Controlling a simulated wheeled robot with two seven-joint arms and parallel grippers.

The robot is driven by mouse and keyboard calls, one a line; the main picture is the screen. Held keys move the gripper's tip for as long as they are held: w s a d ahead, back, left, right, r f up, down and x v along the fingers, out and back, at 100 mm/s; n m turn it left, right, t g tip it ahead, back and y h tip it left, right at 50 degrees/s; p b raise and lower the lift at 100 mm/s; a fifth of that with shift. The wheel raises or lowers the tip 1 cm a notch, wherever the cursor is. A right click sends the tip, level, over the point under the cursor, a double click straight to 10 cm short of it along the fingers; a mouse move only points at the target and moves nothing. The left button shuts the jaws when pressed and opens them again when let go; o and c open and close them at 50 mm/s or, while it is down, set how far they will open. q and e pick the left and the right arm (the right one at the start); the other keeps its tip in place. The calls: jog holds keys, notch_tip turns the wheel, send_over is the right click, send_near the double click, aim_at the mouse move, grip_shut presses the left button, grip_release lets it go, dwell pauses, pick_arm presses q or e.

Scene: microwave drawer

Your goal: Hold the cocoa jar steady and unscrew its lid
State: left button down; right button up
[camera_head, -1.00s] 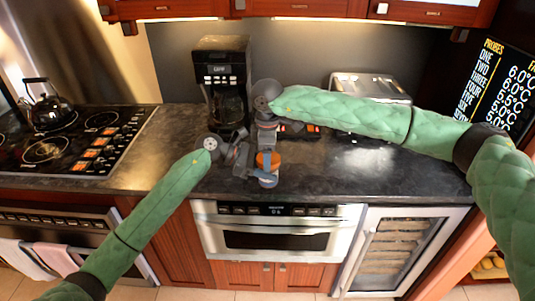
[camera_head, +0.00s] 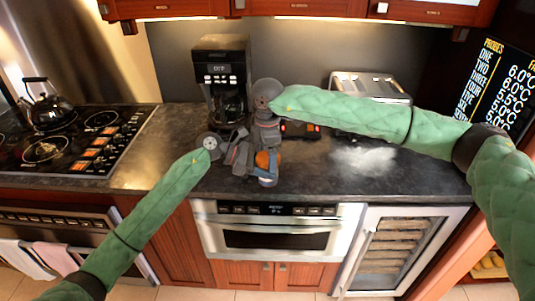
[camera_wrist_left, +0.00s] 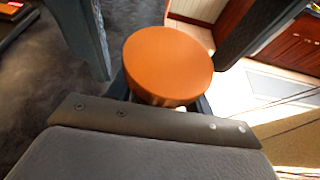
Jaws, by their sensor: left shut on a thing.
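The cocoa jar's round orange lid (camera_head: 263,160) shows above the dark counter, near its front edge. The lid (camera_wrist_left: 168,62) is large in the left wrist view and sits on the jar. The jar body is mostly hidden under the lid and behind the fingers. My left gripper (camera_head: 266,178) comes in from the left and is shut on the jar below the lid. My right gripper (camera_head: 268,148) is above and behind the lid. Its two fingers stand apart on either side of the lid in the left wrist view, with gaps to it, so it is open.
A coffee maker (camera_head: 224,80) stands behind the grippers, and a toaster (camera_head: 370,87) stands at the back right. A stove with a kettle (camera_head: 49,106) is at the left. A microwave drawer (camera_head: 282,236) lies below the counter edge. The right counter (camera_head: 420,172) is clear.

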jog(key=shift+r, duration=0.1)
jog(key=shift+r, duration=2.2)
jog(key=shift+c, duration=0.5)
notch_tip(320, 180, up, 3)
jog(key=shift+w+r+n, duration=0.1)
jog(key=shift+n, duration=0.4)
jog(key=shift+d+f, duration=0.1)
jog(key=shift+f, duration=3.85)
jog(key=c, duration=1)
jog(key=o, duration=1.1)
